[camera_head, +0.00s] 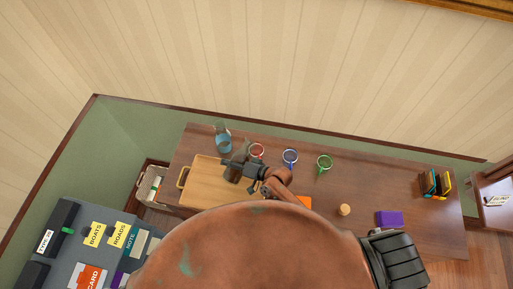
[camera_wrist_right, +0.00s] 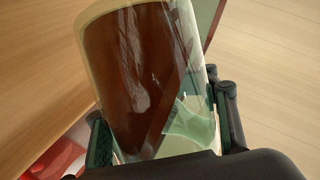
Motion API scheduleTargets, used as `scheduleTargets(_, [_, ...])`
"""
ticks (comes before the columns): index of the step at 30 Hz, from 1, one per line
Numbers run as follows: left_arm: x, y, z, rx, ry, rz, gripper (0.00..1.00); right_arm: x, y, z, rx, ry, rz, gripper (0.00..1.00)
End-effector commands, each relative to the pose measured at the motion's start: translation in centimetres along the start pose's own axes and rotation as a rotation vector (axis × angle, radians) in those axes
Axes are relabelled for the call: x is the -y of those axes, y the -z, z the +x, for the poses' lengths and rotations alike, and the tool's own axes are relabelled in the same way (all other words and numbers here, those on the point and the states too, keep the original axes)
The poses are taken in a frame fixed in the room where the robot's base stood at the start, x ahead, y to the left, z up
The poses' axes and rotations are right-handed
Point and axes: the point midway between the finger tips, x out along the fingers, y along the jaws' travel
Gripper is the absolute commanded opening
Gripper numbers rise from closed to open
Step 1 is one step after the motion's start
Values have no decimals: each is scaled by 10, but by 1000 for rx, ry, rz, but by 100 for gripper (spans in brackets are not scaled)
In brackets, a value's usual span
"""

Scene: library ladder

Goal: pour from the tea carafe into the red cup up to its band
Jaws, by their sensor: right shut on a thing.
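My right gripper (camera_head: 243,170) is shut on the tea carafe (camera_head: 234,171), a clear vessel with dark brown tea. In the right wrist view the carafe (camera_wrist_right: 140,70) stands between the two fingers (camera_wrist_right: 165,130), its tea filling much of what shows. The carafe is over the right part of the wooden tray, just left of and nearer than the red cup (camera_head: 257,150). I cannot tell how far it is tilted or whether tea is flowing. The cup's band and its level are too small to read. My left gripper is not in view.
A carafe with blue liquid (camera_head: 223,142) stands behind the tray (camera_head: 200,178). A blue cup (camera_head: 290,157) and a green cup (camera_head: 324,163) stand right of the red cup. A cork-coloured piece (camera_head: 344,210), a purple block (camera_head: 389,218) and books (camera_head: 436,185) are farther right.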

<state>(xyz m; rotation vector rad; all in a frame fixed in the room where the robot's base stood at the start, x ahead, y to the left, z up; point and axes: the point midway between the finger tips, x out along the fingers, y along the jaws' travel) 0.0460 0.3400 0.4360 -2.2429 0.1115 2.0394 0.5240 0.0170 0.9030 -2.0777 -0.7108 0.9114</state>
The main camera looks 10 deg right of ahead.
Motion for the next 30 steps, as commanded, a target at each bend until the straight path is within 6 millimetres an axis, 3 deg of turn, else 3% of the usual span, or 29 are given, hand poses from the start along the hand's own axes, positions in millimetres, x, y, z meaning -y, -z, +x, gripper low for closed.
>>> scheduleTargets(30, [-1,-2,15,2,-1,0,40,3,-6,3,25,38,103,0])
